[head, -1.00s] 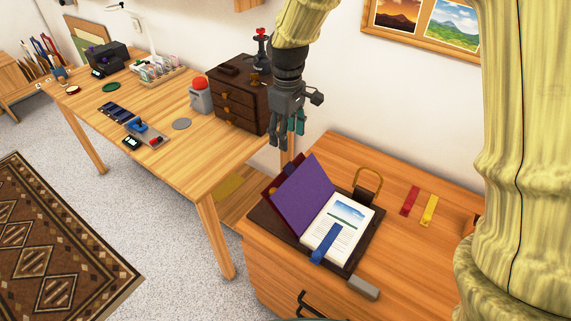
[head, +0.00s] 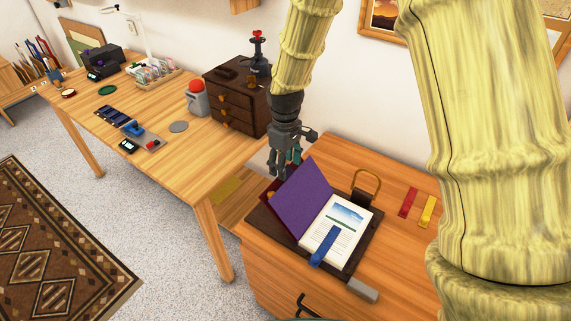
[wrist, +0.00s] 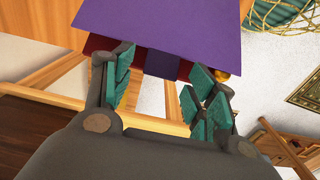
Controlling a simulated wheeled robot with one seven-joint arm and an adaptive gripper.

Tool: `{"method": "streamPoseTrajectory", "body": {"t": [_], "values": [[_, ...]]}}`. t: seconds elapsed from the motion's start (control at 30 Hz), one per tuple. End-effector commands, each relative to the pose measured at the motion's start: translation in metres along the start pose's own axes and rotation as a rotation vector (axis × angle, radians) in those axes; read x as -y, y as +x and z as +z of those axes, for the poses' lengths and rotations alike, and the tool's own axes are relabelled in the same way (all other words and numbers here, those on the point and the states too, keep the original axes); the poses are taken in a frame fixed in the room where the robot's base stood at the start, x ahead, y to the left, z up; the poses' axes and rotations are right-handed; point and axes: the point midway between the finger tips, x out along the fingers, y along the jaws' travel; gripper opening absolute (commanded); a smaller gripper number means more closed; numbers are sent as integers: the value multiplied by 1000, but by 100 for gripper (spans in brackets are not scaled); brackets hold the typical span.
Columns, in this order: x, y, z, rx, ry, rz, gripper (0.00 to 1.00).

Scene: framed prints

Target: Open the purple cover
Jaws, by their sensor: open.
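The purple cover (head: 302,199) belongs to a book on a dark stand on the wooden cabinet. It stands raised and tilted up at the left of the white printed page (head: 339,229). A blue strap (head: 325,246) lies over the page's lower part. My gripper (head: 283,170) is open and empty, just behind the cover's upper left edge. In the wrist view the purple cover (wrist: 165,30) fills the top, beyond the open fingers (wrist: 155,85). A dark red panel shows behind the cover. I cannot tell whether the fingers touch the cover.
A brass ring (head: 367,184) stands behind the page. Red (head: 409,203) and yellow (head: 427,211) strips lie at right on the cabinet. A grey block (head: 361,290) is at the front. A dark drawer box (head: 236,98) stands on the table at left.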

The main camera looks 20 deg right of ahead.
Motion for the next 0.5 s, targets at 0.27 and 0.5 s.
{"method": "streamPoseTrajectory", "body": {"t": [0.27,0.5], "values": [[0,12,0,0,-1,0,57],[0,12,0,0,0,0,57]]}}
